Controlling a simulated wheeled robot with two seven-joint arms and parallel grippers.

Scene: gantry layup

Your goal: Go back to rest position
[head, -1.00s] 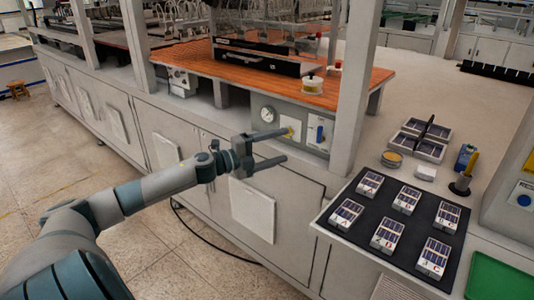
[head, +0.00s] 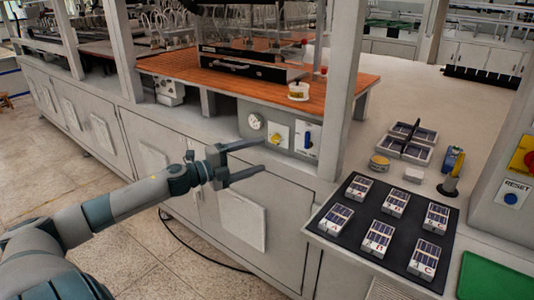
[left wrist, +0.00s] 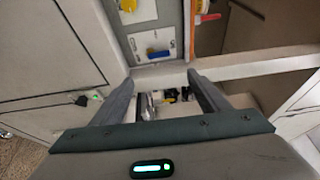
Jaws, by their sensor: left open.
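My left gripper (head: 262,160) is open and empty in the head view. It is held in the air in front of the grey cabinet, with its fingers pointing right, below the gauge and switch panel. In the left wrist view its two fingers (left wrist: 160,95) are spread apart with nothing between them. My right gripper is in neither view.
A black mat (head: 348,240) with several small cell blocks lies on the right counter. A post (head: 341,100) rises beside the switch panel (head: 280,134). A green tray (head: 485,278) lies at lower right.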

